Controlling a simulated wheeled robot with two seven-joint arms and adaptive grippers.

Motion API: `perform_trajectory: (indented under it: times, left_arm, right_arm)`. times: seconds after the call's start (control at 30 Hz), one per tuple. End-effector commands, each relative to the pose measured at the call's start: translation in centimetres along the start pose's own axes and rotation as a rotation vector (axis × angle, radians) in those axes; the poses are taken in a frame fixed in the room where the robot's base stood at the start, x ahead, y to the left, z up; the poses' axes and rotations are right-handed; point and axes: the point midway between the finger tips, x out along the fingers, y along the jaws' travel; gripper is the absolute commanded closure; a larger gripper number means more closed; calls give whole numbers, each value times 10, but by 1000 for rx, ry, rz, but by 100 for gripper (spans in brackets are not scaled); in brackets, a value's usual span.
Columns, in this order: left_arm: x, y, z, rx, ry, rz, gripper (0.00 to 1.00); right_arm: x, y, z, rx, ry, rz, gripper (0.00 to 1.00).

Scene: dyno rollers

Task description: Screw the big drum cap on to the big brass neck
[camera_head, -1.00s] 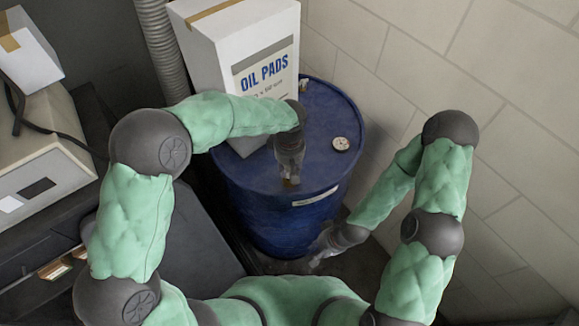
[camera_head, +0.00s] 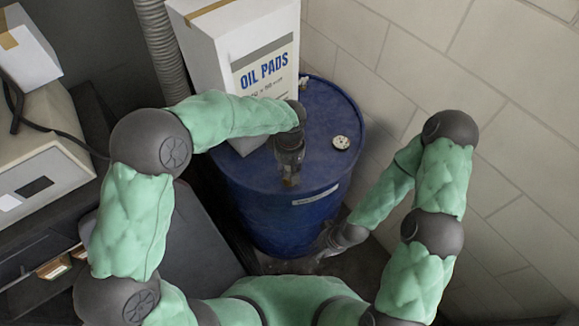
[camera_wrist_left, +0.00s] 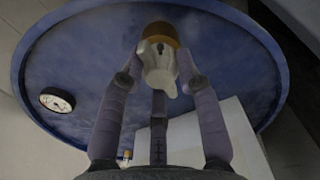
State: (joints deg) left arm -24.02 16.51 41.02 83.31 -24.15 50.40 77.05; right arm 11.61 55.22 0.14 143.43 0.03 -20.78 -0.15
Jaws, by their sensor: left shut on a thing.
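The blue drum (camera_head: 327,118) stands against the wall, its lid also filling the left wrist view (camera_wrist_left: 95,60). My left gripper (camera_head: 289,178) is over the near part of the lid. In the left wrist view its fingers (camera_wrist_left: 158,78) are shut on a pale grey lobed cap (camera_wrist_left: 159,72). The big brass neck (camera_wrist_left: 160,34) shows just beyond the cap, close against it; I cannot tell how deeply they are engaged. My right gripper (camera_head: 325,243) hangs low beside the drum, small and dim, and its fingers are unclear.
A white OIL PADS box (camera_head: 245,75) stands on the far left of the lid, close to my left forearm. A round white gauge (camera_head: 341,142) sits on the lid's right side. A small brass-coloured fitting (camera_wrist_left: 126,155) shows near the box. The block wall (camera_head: 440,70) bounds the right.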

Motion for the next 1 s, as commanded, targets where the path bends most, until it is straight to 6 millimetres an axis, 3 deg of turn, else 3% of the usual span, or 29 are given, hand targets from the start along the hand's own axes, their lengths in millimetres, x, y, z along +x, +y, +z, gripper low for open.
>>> perform_trajectory:
  times: [0.17,1.0]
  left_arm:
    - [-1,0,0,93,0,-1,100]
    - [-2,0,0,1086,3,-1,100]
  right_arm:
    - [-6,-2,0,0,0,0,70]
    - [-49,-17,2,0,0,0,70]
